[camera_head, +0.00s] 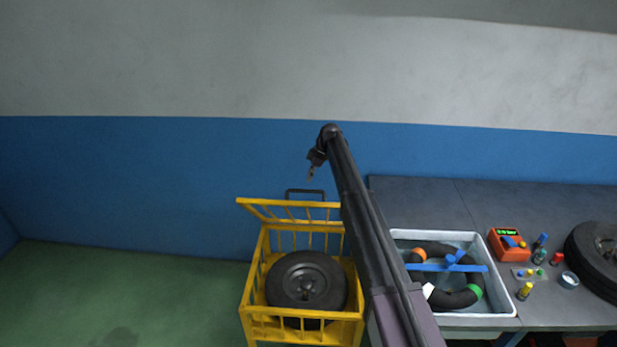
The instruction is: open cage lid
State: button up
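The yellow cage (301,333) stands on the floor left of the workbench, with a black wheel (306,285) inside. Its barred yellow lid (262,212) is raised at the back, so the top of the cage is uncovered and the wheel shows from above. A black handle (305,191) stands up at the lid's far edge. My gripper (311,173) hangs in the air just above the handle in the picture and looks apart from it. It is too small to tell whether its fingers are open. My arm hides the cage's right side and part of the lid.
A grey workbench (430,202) is at the right. On it are a white water tub (400,236) with a black tube, an orange device (509,244), small bottles and a tire (594,258). A blue wall is behind the cage. The green floor (110,290) at left is clear.

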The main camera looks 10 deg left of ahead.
jog(key=w+d+r+p, duration=0.3)
jog(key=w+r+p, duration=0.5)
jog(key=shift+d+r, duration=0.2)
jog(key=shift+d, duration=0.2)
dwell(1.5)
jog(key=shift+w, duration=0.1)
jog(key=s+d+f+m+h+b, duration=0.1)
jog(key=s+d+f+m+b, duration=0.5)
jog(key=s+d, duration=0.5)
jog(key=s+d+f+m+t+h+b, duration=0.1)
jog(key=s+d+f+m+b, duration=0.5)
jog(key=s, duration=1.7)
jog(key=s+d+f+m+h+b, duration=0.2)
jog(key=s+d+f+m+b, duration=0.5)
jog(key=s+d, duration=0.9)
notch_tip(320, 180, down, 4)
jog(key=s+b, duration=0.2)
jog(key=shift+f+b, duration=0.15)
jog(key=shift+b, duration=0.2)
grip_shut()
